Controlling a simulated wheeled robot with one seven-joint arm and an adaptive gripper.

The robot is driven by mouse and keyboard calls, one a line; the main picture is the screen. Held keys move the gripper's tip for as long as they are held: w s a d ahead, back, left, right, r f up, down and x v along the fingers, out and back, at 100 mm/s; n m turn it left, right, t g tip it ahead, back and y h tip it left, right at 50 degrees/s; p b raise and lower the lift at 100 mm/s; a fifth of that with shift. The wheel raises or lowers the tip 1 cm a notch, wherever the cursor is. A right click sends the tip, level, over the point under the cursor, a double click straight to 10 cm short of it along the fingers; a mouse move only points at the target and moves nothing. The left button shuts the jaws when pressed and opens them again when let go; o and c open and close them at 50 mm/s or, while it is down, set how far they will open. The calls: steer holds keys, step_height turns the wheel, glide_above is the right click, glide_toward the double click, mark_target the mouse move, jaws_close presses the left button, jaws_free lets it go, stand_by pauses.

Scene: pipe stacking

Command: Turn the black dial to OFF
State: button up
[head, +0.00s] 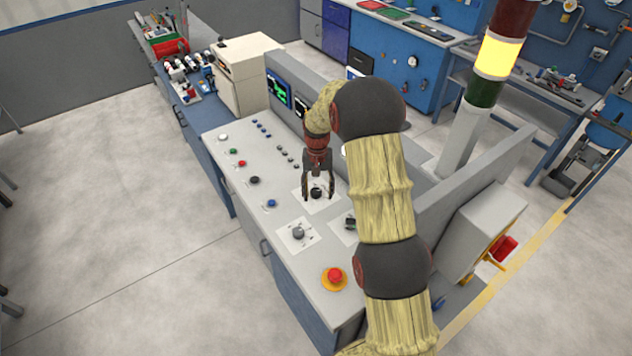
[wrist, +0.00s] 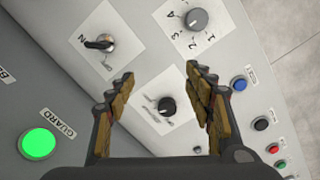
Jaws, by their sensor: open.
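The black dial (head: 316,193) sits on a white plate on the grey sloped console. In the wrist view the black dial (wrist: 167,105) shows between my two fingers, and the small lettering on its plate is too blurred to read. My gripper (head: 318,196) is open and points down over the dial, with a finger on either side of it in the head view. In the wrist view my gripper (wrist: 160,74) holds nothing between its fingers. I cannot tell whether the fingers touch the dial.
A grey numbered dial (head: 298,233) and a black-handled switch (head: 350,222) are on nearby white plates. A red mushroom button (head: 335,276) on yellow stands at the console's near end. A lit green GUARD button (wrist: 38,144) and small coloured buttons are around. Screens (head: 279,92) stand behind.

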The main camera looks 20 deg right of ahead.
steer(key=m+p, duration=0.2)
steer(key=p, duration=0.1)
glide_above(316, 190)
steer(key=s, duration=0.3)
step_height(316, 190, down, 4)
steer(key=w+m+t, duration=0.1)
steer(key=w, duration=0.2)
steer(key=shift+r, duration=0.1)
steer(key=shift+f+p, duration=0.7)
steer(key=shift+f, duration=3.05)
steer(key=shift+c, duration=0.9)
steer(key=c, duration=1)
